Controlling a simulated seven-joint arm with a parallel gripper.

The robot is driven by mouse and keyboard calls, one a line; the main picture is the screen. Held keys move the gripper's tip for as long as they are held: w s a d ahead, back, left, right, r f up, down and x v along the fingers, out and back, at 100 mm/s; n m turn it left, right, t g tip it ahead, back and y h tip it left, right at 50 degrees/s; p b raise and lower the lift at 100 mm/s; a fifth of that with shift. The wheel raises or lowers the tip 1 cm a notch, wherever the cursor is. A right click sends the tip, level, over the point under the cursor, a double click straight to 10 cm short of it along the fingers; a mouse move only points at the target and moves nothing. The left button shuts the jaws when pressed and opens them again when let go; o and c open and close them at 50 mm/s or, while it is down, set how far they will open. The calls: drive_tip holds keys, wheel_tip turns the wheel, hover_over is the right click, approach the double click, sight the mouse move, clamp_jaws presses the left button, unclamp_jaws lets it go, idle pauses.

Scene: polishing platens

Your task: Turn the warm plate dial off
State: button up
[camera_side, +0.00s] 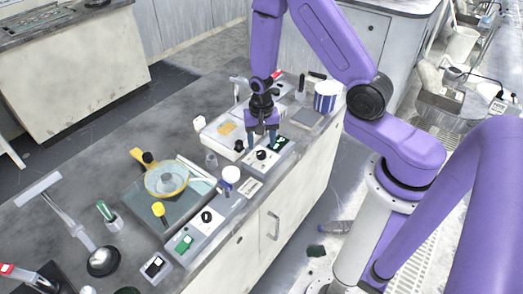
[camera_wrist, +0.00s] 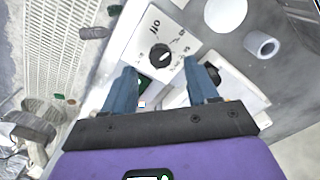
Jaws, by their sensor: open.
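A black dial (camera_side: 261,155) sits on a white panel just below my gripper (camera_side: 262,138) in the side view. In the wrist view the dial (camera_wrist: 161,56) shows beyond the fingertips, roughly centred between them. The white panel (camera_wrist: 146,28) carries the printed word OFF and smaller print near the dial that I cannot read surely. My gripper (camera_wrist: 164,72) is open, with its two blue fingers apart and nothing between them. Which way the dial points is not clear. A second black dial (camera_side: 207,216) sits on another white panel nearer the camera.
A black knob (camera_side: 239,145) lies just left of the gripper. A blue-and-white striped container (camera_side: 326,96) stands behind right.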

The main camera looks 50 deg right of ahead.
sight(262, 153)
drive_tip(key=shift+f, duration=2.3)
drive_tip(key=shift+c, duration=0.3)
drive_tip(key=c, duration=1)
